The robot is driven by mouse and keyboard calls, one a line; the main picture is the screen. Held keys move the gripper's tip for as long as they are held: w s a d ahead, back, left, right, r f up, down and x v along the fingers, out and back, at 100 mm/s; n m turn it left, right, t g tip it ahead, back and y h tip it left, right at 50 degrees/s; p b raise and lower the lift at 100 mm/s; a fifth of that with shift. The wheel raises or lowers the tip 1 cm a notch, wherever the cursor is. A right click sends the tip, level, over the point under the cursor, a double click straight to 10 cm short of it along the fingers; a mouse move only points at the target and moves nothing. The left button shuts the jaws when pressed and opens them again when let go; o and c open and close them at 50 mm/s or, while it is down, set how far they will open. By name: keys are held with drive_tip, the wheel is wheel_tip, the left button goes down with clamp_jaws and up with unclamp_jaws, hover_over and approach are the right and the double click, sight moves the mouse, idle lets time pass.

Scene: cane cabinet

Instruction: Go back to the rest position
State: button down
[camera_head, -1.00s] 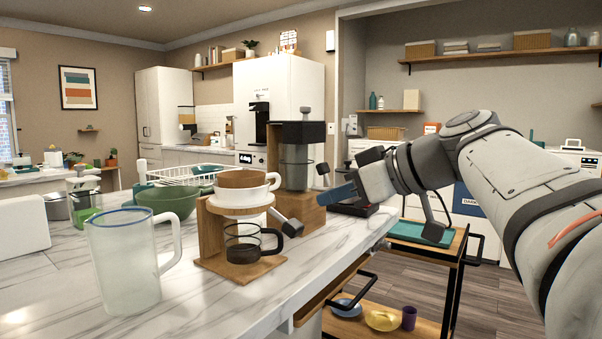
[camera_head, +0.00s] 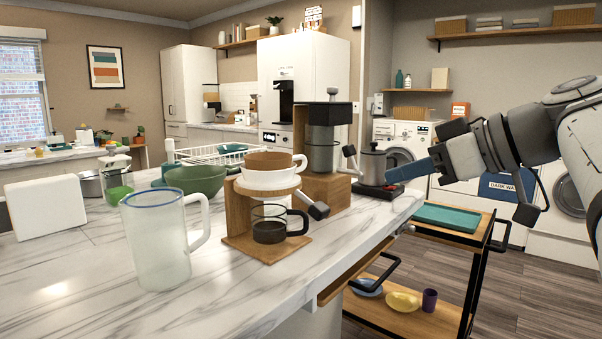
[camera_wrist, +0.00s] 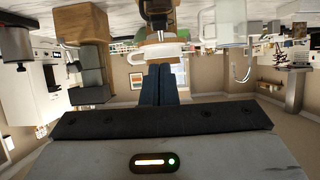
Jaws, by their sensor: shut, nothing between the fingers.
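My gripper (camera_head: 396,173) is at the right of the head view, at the end of my arm, just right of a small metal pot and close to the counter's right end. Its blue fingers are together with nothing between them. In the wrist view, the fingers (camera_wrist: 166,72) stand side by side, and the room appears upside down. The head view does not clearly show whether the fingertips are apart from the pot.
The metal pot (camera_head: 373,164) stands on a dark base on the marble counter (camera_head: 210,295). A wooden dripper stand (camera_head: 237,213), glass jug (camera_head: 158,245) and grinder (camera_head: 322,155) are nearby. A two-tier cart (camera_head: 465,219) stands below my arm. Floor (camera_head: 540,290) shows at right.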

drive_tip(key=s+a+f+m+g+h+p, duration=0.2)
drive_tip(key=s+f+m+g+h+p, duration=0.4)
drive_tip(key=p, duration=1.9)
drive_tip(key=s+f+m+h, duration=0.3)
drive_tip(key=s+f, duration=0.1)
drive_tip(key=f, duration=0.1)
drive_tip(key=shift+f+h, duration=0.2)
drive_tip(key=shift+h, duration=0.1)
